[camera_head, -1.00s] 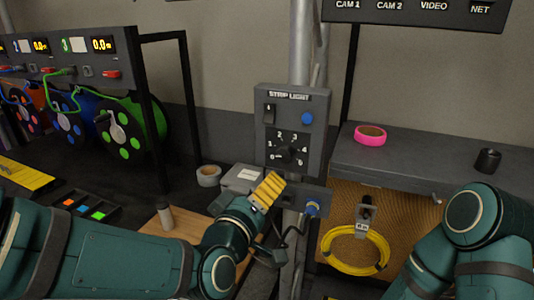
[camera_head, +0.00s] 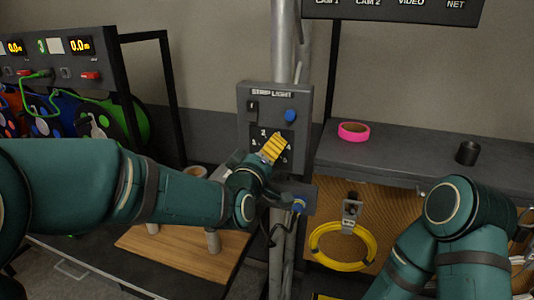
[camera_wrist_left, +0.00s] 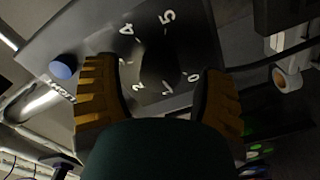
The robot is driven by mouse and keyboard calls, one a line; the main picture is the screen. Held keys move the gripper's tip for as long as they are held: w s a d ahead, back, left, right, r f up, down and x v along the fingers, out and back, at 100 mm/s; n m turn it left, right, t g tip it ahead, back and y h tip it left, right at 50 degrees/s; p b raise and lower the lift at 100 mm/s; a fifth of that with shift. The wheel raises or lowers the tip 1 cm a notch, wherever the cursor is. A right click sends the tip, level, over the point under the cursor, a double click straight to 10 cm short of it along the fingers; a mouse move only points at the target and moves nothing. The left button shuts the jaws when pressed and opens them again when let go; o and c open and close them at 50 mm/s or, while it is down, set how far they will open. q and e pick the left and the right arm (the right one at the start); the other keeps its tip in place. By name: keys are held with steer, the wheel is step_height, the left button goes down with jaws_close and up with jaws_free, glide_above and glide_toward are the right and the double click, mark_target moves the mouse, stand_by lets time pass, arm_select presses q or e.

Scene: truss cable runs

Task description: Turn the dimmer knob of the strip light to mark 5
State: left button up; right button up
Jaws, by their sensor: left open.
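The grey strip light box (camera_head: 245,105) is fixed to the upright truss tube, with a blue button (camera_head: 291,116) and a dial marked 0 to 5. My left gripper (camera_head: 272,148) is in front of the dial and hides the knob in the head view. In the left wrist view the dark knob (camera_wrist_left: 160,62) lies just ahead, between the spread yellow fingers of my left gripper (camera_wrist_left: 158,95). The fingers look apart from the knob. My right gripper is out of view.
A grey shelf (camera_head: 420,158) at right holds a pink tape roll (camera_head: 353,131) and a black cylinder (camera_head: 467,152). A yellow cable coil (camera_head: 342,245) hangs below it. Cable reels (camera_head: 95,120) stand at left. A blue connector (camera_head: 299,205) sits below the box.

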arm_select(q)
steer(key=shift+w+d, duration=0.1)
steer(key=shift+w, duration=0.2)
steer(key=c, duration=1.2)
